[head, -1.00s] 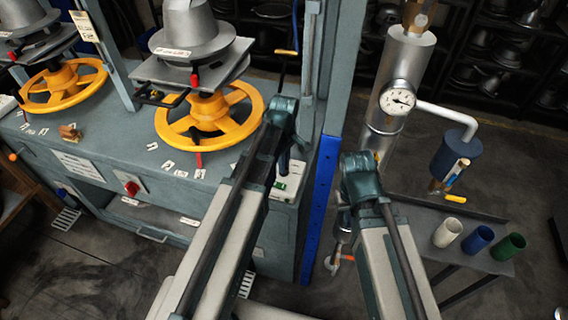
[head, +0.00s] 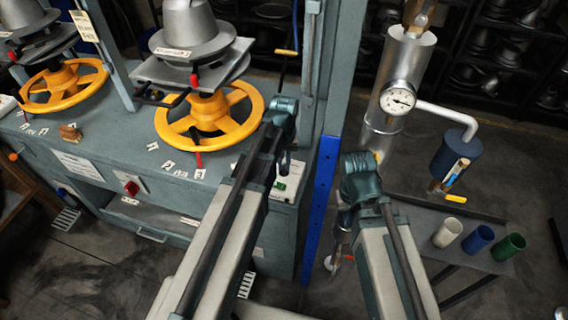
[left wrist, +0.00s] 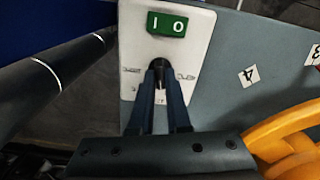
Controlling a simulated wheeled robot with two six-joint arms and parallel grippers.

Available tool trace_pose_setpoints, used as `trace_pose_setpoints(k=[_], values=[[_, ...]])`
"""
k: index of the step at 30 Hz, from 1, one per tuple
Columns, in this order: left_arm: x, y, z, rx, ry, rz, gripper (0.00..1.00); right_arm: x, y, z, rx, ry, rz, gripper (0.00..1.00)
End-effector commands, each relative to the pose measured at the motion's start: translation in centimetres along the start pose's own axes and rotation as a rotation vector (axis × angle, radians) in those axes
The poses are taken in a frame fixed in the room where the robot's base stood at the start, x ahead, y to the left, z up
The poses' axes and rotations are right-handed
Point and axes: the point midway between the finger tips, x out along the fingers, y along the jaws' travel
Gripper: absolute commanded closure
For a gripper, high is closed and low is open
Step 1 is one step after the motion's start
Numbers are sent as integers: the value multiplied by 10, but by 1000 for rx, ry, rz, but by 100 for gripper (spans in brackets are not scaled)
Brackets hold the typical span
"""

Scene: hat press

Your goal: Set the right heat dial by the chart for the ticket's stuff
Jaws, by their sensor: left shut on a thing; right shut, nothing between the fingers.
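In the left wrist view my left gripper (left wrist: 160,76) is shut on a small dark dial knob (left wrist: 158,63) on a white panel (left wrist: 196,45). The small marks around the knob are too blurred to read, and the fingers hide part of it. In the head view my left gripper (head: 284,164) points down at this panel (head: 286,187), on the right end of the press bench. A ticket (head: 82,22) hangs on the left press's frame. A white printed sheet (head: 78,165) is on the bench front; its text is unreadable. My right gripper (head: 337,258) hangs low, shut and empty.
A green I/O switch (left wrist: 166,24) sits above the knob. A yellow handwheel (head: 235,125) stands close left of my left gripper. Numbered cards (left wrist: 249,76) lie on the bench. A blue post (head: 322,205) and a steel boiler (head: 400,75) stand to the right.

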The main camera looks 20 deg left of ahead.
Motion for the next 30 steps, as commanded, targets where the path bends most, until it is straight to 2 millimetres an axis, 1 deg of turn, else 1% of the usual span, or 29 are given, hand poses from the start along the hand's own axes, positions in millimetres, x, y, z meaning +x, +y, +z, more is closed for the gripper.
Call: trace_pose_setpoints(k=[18,24,30], values=[[0,0,0,576,0,0,100,0,0,0,0,0,0,100],[0,0,0,727,0,0,100,0,0,0,0,0,0,100],[0,0,0,837,0,0,100,0,0,0,0,0,0,100]])
